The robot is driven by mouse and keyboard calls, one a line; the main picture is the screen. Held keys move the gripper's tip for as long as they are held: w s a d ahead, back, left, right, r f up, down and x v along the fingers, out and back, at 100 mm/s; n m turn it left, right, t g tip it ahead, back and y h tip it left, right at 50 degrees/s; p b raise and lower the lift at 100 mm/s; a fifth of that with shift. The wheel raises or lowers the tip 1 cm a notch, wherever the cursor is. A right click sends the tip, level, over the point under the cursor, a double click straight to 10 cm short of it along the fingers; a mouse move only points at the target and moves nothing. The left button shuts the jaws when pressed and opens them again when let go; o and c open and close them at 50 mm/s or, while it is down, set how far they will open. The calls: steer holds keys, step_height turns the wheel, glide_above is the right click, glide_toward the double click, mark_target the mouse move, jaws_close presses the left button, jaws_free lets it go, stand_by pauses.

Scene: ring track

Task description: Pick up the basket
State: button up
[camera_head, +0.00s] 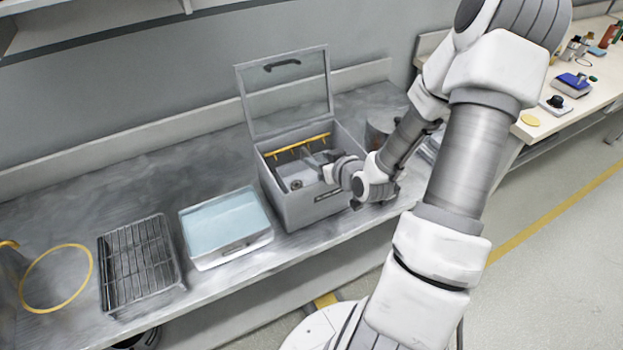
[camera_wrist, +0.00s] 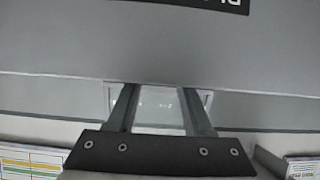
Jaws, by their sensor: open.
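A dark wire basket (camera_head: 138,262) with a grid of bars sits on the metal bench at the left, apart from my gripper. My gripper (camera_head: 312,160) is at the open grey box (camera_head: 318,208), with its fingers over the box's opening. In the wrist view the two dark fingers (camera_wrist: 158,98) are spread, with no object visibly held between them. A yellow bar (camera_head: 296,145) with thin prongs hangs across the inside of the box. My gripper and wrist hide part of the box's interior and right side. The wire basket cannot be made out in the wrist view.
The box's lid (camera_head: 287,95) stands raised behind it. A tray of pale blue liquid (camera_head: 222,222) lies between the box and the wire basket. A yellow ring (camera_head: 56,278) is at far left. A side table (camera_head: 555,120) holds small items at right.

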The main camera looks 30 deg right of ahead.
mark_target(312, 158)
steer(key=x, duration=0.3)
steer(key=shift+w+a+f, duration=0.15)
steer(key=shift+a+f, duration=0.15)
steer(key=shift+f, duration=0.15)
steer(key=shift+w+f, duration=0.2)
steer(key=shift+w, duration=0.2)
jaws_close()
stand_by(0.7)
